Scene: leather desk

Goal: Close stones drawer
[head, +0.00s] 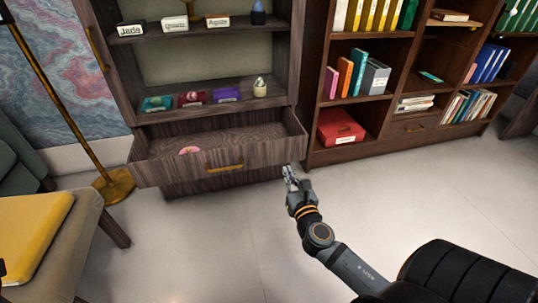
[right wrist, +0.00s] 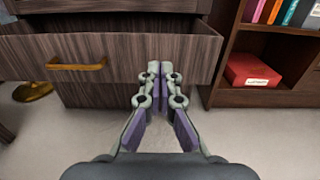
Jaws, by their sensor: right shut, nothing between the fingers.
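The stones drawer (head: 215,172) is pulled out at the bottom of the dark wood cabinet. A pink, round stone-like item (head: 189,150) lies inside it. The drawer has a brass handle (head: 225,167) on its front, and this handle also shows in the right wrist view (right wrist: 77,65). My right gripper (head: 289,171) is shut and empty near the right end of the drawer front. In the right wrist view its closed fingertips (right wrist: 153,68) overlap the right part of the drawer front; I cannot tell whether they touch. My left gripper is not in view.
Shelves above the drawer hold labelled stones and small boxes (head: 194,98). A bookcase (head: 312,120) with a red box (head: 340,127) stands to the right. A brass lamp base (head: 114,186) and a chair with a yellow cushion (head: 32,230) are at left. The floor in front is clear.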

